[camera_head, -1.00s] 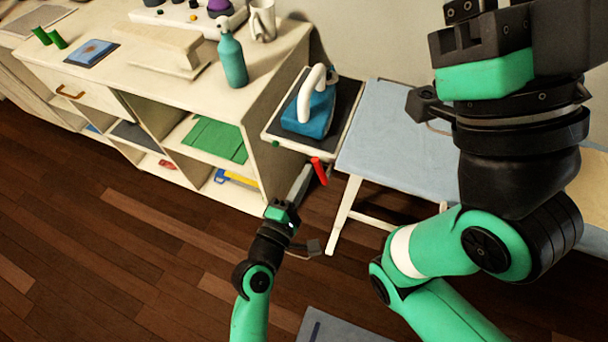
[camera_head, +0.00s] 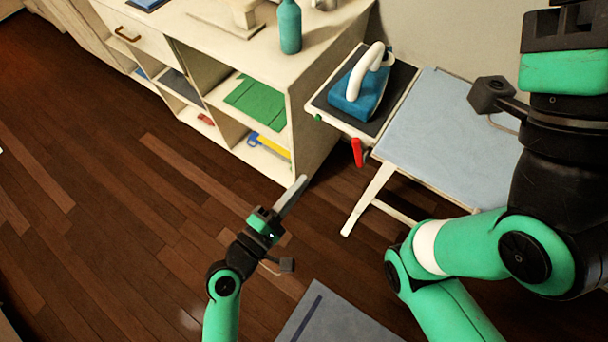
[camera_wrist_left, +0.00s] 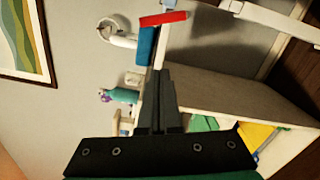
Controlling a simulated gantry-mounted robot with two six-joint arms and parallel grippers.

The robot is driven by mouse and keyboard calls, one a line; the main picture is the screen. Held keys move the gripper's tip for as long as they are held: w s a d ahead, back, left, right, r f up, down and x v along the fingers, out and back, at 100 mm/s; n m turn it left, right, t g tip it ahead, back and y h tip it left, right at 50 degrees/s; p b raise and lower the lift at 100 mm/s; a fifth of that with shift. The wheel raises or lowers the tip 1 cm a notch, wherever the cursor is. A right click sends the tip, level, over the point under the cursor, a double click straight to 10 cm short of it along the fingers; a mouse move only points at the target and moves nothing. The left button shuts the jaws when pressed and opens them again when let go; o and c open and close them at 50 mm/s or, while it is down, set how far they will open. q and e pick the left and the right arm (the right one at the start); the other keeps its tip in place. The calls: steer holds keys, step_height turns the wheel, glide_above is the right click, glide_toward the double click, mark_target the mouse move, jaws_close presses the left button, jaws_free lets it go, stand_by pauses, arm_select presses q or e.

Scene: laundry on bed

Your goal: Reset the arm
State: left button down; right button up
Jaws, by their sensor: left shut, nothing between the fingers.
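My left arm comes in from the bottom left in the head view. My left gripper (camera_head: 301,182) is shut and empty, over the floor in front of the shelf unit. In the left wrist view my left gripper (camera_wrist_left: 160,75) shows its fingers pressed together, with nothing between them. My right arm (camera_head: 470,245) is large at the right of the head view. It is bent upward, and its fingers are beyond the frame.
The shelf unit (camera_head: 320,110) stands at upper left, with a teal spray bottle (camera_head: 289,27) on top. A blue iron (camera_head: 362,92) rests on the ironing board's (camera_head: 450,130) end tray. A grey mat (camera_head: 335,315) lies on the floor. Open floor is at left.

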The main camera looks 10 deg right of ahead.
stand_by(0.4)
arm_select(q)
steer(key=w+a+r+m+t+p, duration=0.2)
steer(key=a+r, duration=0.1)
steer(key=r, duration=0.9)
steer(key=w+a+r+m+t+p, duration=0.2)
steer(key=r, duration=0.9)
steer(key=w+a+r+m+t+p, duration=0.1)
steer(key=a+r+m+t, duration=0.15)
steer(key=r, duration=0.95)
steer(key=s+a+r+m+t+y+p, duration=0.1)
steer(key=s+a+r+m+t+y, duration=0.15)
steer(key=a+r+y, duration=0.35)
steer(key=s+a+r+m+t+y, duration=0.1)
steer(key=s+a+r+t+y, duration=0.2)
steer(key=r, duration=0.4)
steer(key=s+a+r+m+t+y+p, duration=0.1)
steer(key=s+a+r+m+t+y, duration=0.15)
steer(key=s+a+r, duration=0.35)
step_height(320, 180, up, 39)
steer(key=w+d+p, duration=0.1)
steer(key=w+p, duration=0.1)
steer(key=p, duration=3.6)
step_height(320, 180, down, 36)
steer(key=b, duration=3.5)
steer(key=shift+d+b, duration=0.15)
steer(key=shift+b, duration=0.25)
